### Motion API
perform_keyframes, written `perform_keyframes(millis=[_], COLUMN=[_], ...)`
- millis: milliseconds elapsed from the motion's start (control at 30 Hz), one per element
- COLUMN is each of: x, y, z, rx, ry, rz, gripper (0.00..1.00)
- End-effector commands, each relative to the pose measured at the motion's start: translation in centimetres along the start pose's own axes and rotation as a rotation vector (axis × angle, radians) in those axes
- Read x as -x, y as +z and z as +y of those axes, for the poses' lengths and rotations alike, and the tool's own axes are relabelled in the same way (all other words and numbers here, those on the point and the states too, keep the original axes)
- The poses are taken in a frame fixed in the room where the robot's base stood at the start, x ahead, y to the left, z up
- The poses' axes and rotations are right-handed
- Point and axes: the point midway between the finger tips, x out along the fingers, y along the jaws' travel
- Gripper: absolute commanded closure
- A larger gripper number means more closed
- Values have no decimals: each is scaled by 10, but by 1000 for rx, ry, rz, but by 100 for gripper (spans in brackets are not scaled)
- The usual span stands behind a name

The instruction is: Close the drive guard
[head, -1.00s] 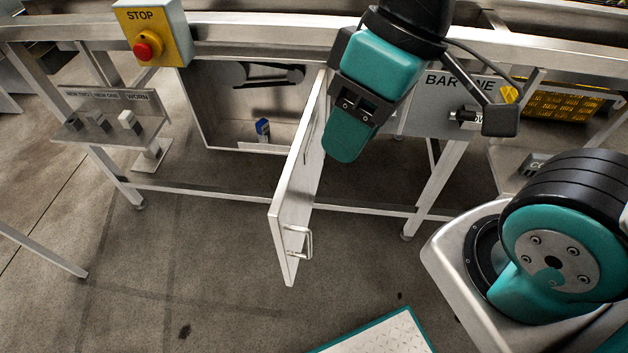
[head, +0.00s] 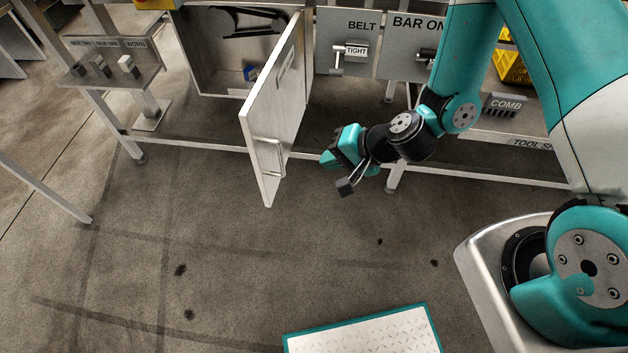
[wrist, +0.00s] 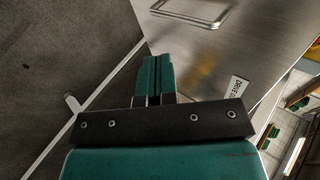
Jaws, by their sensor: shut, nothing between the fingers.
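The drive guard (head: 274,110) is a grey hinged metal door. It stands open, swung out from the grey housing (head: 222,90), with a bar handle (head: 270,157) on its right face near the outer edge. In the wrist view the guard face (wrist: 225,62) fills the upper right, with its handle (wrist: 190,10) at the top and a partly hidden label (wrist: 238,90). My gripper (head: 328,160) is to the right of the guard in the head view, beside its outer face. In the wrist view my gripper's teal fingers (wrist: 152,80) are together and empty. I cannot tell whether they touch the guard.
Inside the housing are a dark belt (head: 238,22) and a small blue item (head: 250,73). A belt lever marked TIGHT (head: 350,52) is right of the opening. A part rack (head: 105,62) stands at left. A white platform (head: 362,335) lies in front; the floor between is open.

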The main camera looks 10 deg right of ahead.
Motion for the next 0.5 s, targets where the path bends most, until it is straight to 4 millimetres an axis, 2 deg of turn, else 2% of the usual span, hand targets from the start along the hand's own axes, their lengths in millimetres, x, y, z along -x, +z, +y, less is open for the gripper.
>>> perform_keyframes(millis=[33,100,267,367,500], x=[-2,-3,-10,-23,-52], y=[-2,-5,-11,-13,-15], z=[11,19,26,28,28], rx=[-34,-61,-78,-79,-78], ry=[7,10,12,12,12], rz=[19,40,59,60,61], gripper=[100,100,100,100,100])
